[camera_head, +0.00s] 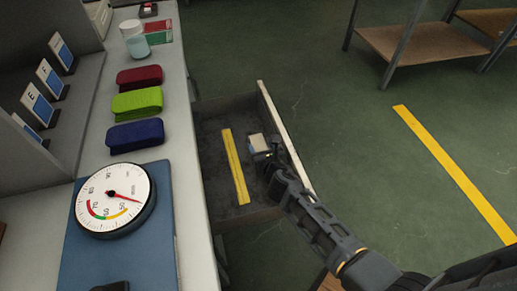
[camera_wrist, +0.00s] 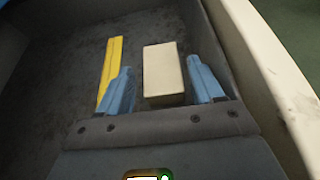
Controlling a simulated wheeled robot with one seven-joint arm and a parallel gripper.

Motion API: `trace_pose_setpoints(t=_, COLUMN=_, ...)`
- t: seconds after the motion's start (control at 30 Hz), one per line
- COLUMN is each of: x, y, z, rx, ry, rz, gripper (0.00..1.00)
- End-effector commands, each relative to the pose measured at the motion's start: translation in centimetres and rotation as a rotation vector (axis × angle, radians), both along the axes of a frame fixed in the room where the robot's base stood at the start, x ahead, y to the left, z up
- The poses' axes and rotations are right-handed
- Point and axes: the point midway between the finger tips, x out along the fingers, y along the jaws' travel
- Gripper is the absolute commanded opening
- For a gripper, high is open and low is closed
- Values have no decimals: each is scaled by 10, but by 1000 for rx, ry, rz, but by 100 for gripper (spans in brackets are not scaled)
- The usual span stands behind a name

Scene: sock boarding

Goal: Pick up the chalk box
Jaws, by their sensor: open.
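The chalk box is most likely the small cream-coloured box (camera_wrist: 163,72) lying in the open drawer (camera_head: 212,112). It also shows in the head view (camera_head: 258,142), partly hidden by my gripper. In the wrist view my gripper (camera_wrist: 160,90) has its two blue fingers spread apart, with the near part of the box between them and small gaps visible on both sides. The far part of the box extends beyond the fingertips.
A yellow ruler-like strip (camera_head: 235,166) lies left of the box in the drawer. The drawer's pale front panel (camera_head: 287,140) stands close on the right.

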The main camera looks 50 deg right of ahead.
Motion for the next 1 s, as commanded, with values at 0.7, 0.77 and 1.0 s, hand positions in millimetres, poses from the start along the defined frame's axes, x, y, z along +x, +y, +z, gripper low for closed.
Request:
trace_pose_setpoints(t=0.7, x=48, y=-32, z=-24, rx=2, ry=0, rz=1, gripper=66)
trace_pose_setpoints(t=0.77, x=48, y=-32, z=-24, rx=1, ry=1, rz=1, gripper=65)
trace_pose_setpoints(t=1.0, x=48, y=-32, z=-24, rx=1, ry=1, rz=1, gripper=42)
